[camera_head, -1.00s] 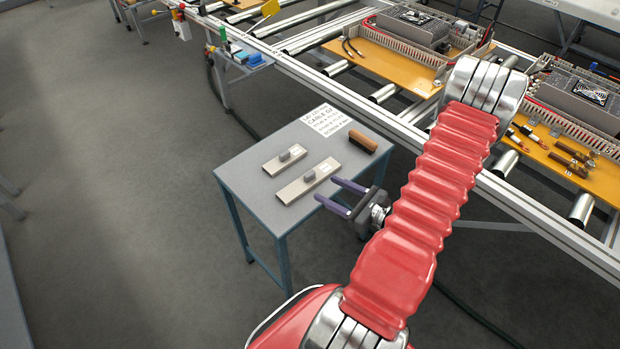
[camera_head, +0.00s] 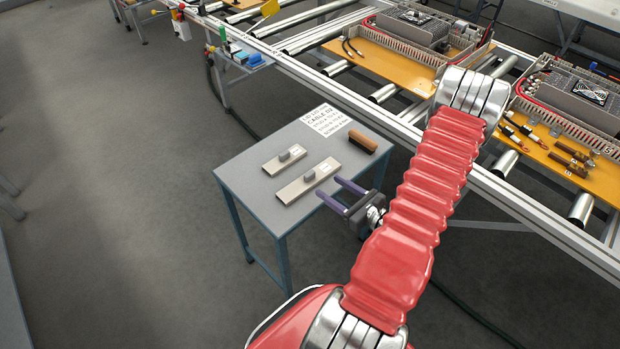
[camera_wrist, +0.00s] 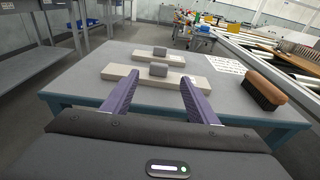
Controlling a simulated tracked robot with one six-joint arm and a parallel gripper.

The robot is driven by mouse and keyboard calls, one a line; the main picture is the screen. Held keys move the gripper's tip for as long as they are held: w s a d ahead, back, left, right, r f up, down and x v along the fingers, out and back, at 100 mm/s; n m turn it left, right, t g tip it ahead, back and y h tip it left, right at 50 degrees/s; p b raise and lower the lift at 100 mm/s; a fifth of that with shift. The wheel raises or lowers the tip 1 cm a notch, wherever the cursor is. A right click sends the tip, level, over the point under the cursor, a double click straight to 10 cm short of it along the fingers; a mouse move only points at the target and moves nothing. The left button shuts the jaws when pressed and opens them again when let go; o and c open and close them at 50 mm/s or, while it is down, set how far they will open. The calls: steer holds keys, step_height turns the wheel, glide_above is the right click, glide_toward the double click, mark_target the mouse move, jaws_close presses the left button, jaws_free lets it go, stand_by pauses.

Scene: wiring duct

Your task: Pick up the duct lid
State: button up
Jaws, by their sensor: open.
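Two flat pale lids with grey grip blocks lie on a small grey table. The nearer, longer lid (camera_head: 298,190) is closest to my gripper, and it also shows in the wrist view (camera_wrist: 183,80). The farther, shorter lid (camera_head: 273,163) lies behind it, partly hidden in the wrist view (camera_wrist: 143,55). I cannot tell which one the task means. My gripper (camera_head: 333,191) has purple fingers, open and empty, just right of the longer lid's near end. In the wrist view, the fingers (camera_wrist: 155,100) point toward the longer lid with its grey block between them.
A brush with a wooden back (camera_head: 362,142) and a printed sheet (camera_head: 326,119) lie on the table (camera_head: 240,170). Behind it runs a roller conveyor (camera_head: 335,95) carrying orange boards with ducts and wiring.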

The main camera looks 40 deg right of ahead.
mark_target(312, 175)
steer(key=shift+w+f, duration=0.2)
steer(key=shift+w, duration=1.1)
steer(key=shift+w+f, duration=0.2)
steer(key=shift+w, duration=1.1)
steer(key=shift+w+a, duration=0.1)
steer(key=shift+w+a+f, duration=0.1)
steer(key=shift+w+f, duration=0.15)
steer(key=shift+w, duration=1)
steer(key=shift+w+a+f, duration=0.1)
steer(key=shift+w+f, duration=0.1)
steer(key=shift+w, duration=1)
steer(key=shift+d, duration=0.1)
steer(key=shift+c, duration=0.5)
steer(key=c, duration=1)
steer(key=shift+r, duration=0.15)
steer(key=shift+r, duration=4.85)
